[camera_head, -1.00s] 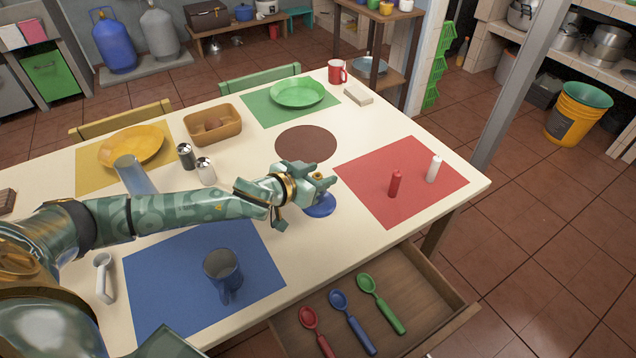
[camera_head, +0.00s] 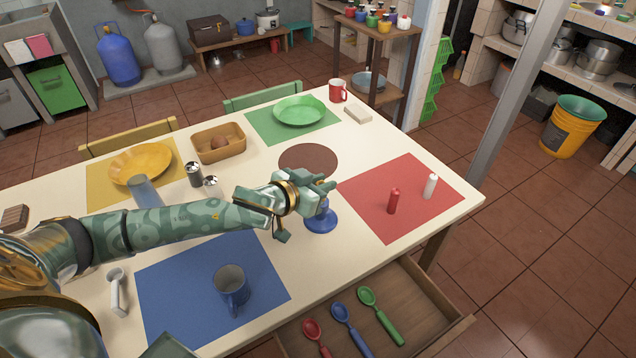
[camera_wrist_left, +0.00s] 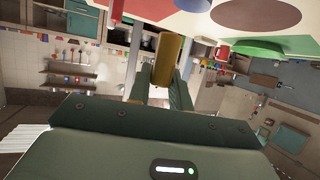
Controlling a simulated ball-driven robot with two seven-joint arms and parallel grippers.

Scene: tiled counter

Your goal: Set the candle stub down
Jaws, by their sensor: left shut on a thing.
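The candle stub is a short ochre cylinder (camera_wrist_left: 168,60) in the left wrist view, between the fingers of my left gripper. My left gripper (camera_head: 322,186) is shut on it and held above the table, to the right of middle in the head view. The gripper mostly hides the stub there. A blue candle holder (camera_head: 320,222) with a round base and short stem stands on the table just below the gripper in the picture. The stub appears apart from it; I cannot tell the exact gap.
A brown round mat (camera_head: 308,160) lies behind the gripper. A blue mug (camera_head: 231,290) stands in front, and an open drawer (camera_head: 420,300) holds spoons.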

